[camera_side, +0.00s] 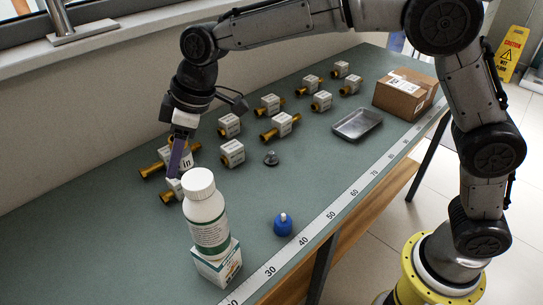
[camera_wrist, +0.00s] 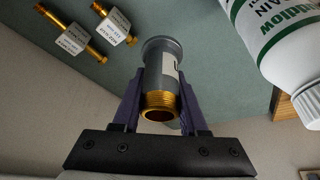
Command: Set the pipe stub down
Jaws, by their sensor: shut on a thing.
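My gripper (camera_wrist: 160,100) is shut on the pipe stub (camera_wrist: 159,72), with one purple finger on each side of it. The stub is a grey tube with a wider far end, part of a dark-lettered pale label, and a brass threaded end facing the wrist camera. In the side view my gripper (camera_side: 180,160) is low over the left part of the green bench (camera_side: 290,185), among brass fittings with white labels and behind the white bottle (camera_side: 205,215). The stub is hard to make out there. I cannot tell whether it touches the bench.
The bottle stands on a small box (camera_side: 217,268) close in front of my gripper. Several labelled brass fittings (camera_side: 280,125) lie behind. A grey fitting (camera_side: 271,158), a blue-based item (camera_side: 283,225), a metal tray (camera_side: 357,124) and a carton (camera_side: 405,94) stand rightward.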

